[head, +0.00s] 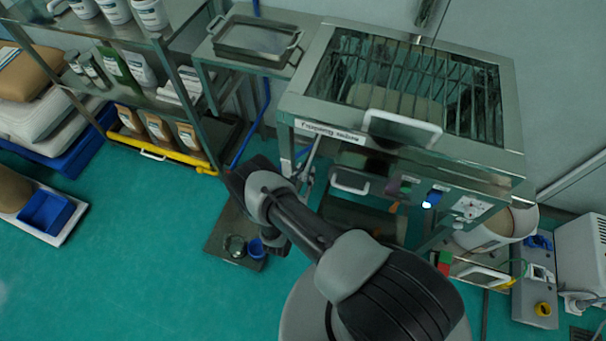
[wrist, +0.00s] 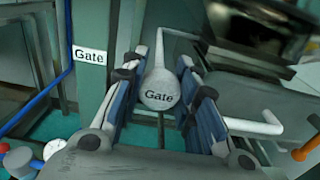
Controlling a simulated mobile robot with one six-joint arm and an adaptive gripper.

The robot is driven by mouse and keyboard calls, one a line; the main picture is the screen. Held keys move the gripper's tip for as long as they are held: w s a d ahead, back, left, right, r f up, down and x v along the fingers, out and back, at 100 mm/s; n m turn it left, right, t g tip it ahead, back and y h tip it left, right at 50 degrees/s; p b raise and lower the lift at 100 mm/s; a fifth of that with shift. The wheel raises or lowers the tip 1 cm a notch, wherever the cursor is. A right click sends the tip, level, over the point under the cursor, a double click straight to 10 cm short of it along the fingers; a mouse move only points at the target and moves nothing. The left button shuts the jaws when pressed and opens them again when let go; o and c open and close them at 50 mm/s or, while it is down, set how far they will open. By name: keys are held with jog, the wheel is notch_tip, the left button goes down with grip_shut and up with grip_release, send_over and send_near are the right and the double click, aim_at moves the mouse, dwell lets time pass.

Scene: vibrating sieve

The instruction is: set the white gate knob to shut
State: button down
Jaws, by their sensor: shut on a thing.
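The white gate knob (wrist: 160,92) is a round white disc marked "Gate" on a thin bent white rod, in the middle of the wrist view. My gripper (wrist: 165,66) has its two blue-padded fingers on either side of the knob and is shut on it. A white "Gate" label (wrist: 90,57) is on the post to the left. In the head view my arm reaches to the left front corner of the steel sieve machine (head: 410,130). The knob and my fingertips cannot be made out clearly there.
A white bar handle (wrist: 255,126) and an orange-tipped lever lie to the right of my gripper. The machine front has a blue knob (head: 433,198). A dark floor tray (head: 222,240) and a shelf with a yellow-edged base (head: 160,152) stand left. Green floor is open at lower left.

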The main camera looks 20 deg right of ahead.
jog(key=c, duration=1.2)
grip_release()
jog(key=shift+s+a, duration=0.1)
jog(key=shift+s, duration=0.1)
jog(key=shift+a, duration=0.1)
jog(key=v, duration=1.2)
jog(key=shift+r, duration=0.1)
